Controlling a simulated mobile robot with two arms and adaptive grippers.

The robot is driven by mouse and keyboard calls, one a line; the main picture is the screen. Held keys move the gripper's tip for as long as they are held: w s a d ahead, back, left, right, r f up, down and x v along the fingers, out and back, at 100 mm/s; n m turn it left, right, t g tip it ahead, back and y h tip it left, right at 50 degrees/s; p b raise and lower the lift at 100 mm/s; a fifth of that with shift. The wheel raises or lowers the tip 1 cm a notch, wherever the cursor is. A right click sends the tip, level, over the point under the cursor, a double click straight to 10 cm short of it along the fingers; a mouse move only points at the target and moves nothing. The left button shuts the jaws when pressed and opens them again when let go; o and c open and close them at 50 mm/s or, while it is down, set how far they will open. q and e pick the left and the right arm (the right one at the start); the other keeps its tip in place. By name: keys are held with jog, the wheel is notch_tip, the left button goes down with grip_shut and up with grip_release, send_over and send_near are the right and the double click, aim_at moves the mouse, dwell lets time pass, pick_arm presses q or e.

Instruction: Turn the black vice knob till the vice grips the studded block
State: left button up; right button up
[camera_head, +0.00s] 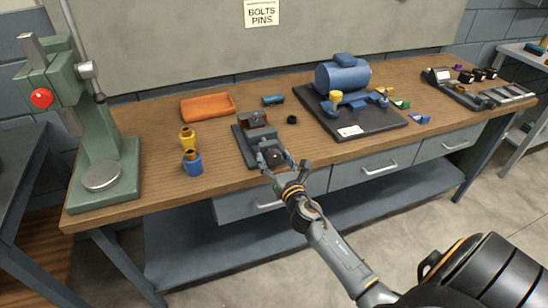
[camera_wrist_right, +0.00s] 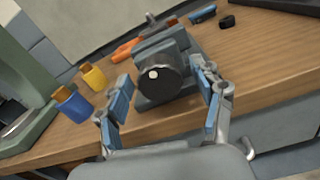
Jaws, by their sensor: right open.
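The grey vice (camera_head: 243,146) stands near the front edge of the wooden bench, and its jaws also show in the right wrist view (camera_wrist_right: 165,46). Its black knob (camera_wrist_right: 158,76), with a white dot on its face, points at my right wrist camera; in the head view the knob (camera_head: 273,157) is partly behind the fingers. A brown block (camera_head: 258,121) sits at the top of the vice; its studs are too small to tell. My right gripper (camera_head: 280,160) is open, its fingers on either side of the knob, apart from it in the right wrist view (camera_wrist_right: 165,92). My left gripper is out of view.
A yellow bottle (camera_head: 187,141) and a blue bottle (camera_head: 193,164) stand left of the vice. A green press (camera_head: 105,160) stands at the left end. A blue motor on a dark mat (camera_head: 388,124) is to the right.

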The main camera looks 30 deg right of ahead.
jog(key=shift+w, duration=0.2)
jog(key=c, duration=1.1)
jog(key=shift+c, duration=0.2)
